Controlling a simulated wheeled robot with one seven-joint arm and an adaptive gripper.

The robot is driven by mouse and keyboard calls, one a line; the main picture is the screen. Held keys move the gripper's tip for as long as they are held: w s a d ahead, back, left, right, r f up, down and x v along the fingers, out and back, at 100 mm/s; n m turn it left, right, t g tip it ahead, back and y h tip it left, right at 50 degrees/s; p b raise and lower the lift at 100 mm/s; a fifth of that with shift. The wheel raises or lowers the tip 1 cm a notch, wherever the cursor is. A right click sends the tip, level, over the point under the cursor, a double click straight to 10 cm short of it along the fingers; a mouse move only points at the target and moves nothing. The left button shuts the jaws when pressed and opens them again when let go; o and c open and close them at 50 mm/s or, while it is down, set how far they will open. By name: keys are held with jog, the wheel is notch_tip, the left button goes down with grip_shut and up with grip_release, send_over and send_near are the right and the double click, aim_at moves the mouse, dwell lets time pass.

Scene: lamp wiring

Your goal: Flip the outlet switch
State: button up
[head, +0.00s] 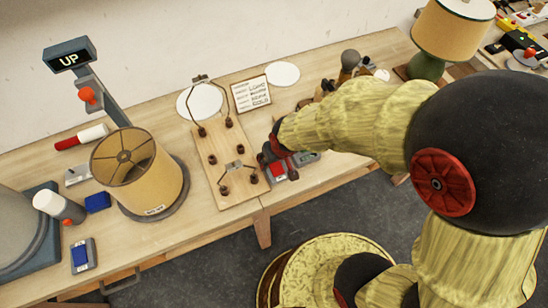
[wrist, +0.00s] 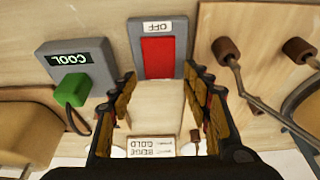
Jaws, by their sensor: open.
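The outlet switch is a red rocker (wrist: 158,57) on a grey housing labelled OFF in the wrist view. In the head view the red rocker (head: 277,170) shows just in front of my gripper (head: 268,153), partly hidden by it. In the wrist view my gripper (wrist: 161,78) is open, with a finger on each side below the switch and nothing between them. The fingertips look close to the housing, but I cannot tell whether they touch it.
A grey box reading COOL with a green button (wrist: 70,88) is beside the switch. A wooden board with brown pegs and bent wire (head: 222,165) is close on the other side. A beige-shaded lamp (head: 140,175) stands farther left on the table.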

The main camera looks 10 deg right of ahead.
aim_at(279, 173)
jog(key=v, duration=1.2)
jog(key=shift+f, duration=0.1)
jog(key=s+d+r+m+t, duration=0.1)
jog(key=s+d+r, duration=0.4)
jog(key=r, duration=0.2)
jog(key=s+d+r+m+t+h, duration=0.1)
jog(key=s+d+r+m, duration=0.1)
jog(key=s+d+r, duration=0.2)
notch_tip(279, 173, up, 4)
jog(key=shift+s+d+f, duration=0.1)
jog(key=shift+s+d, duration=0.3)
jog(key=shift+d, duration=0.8)
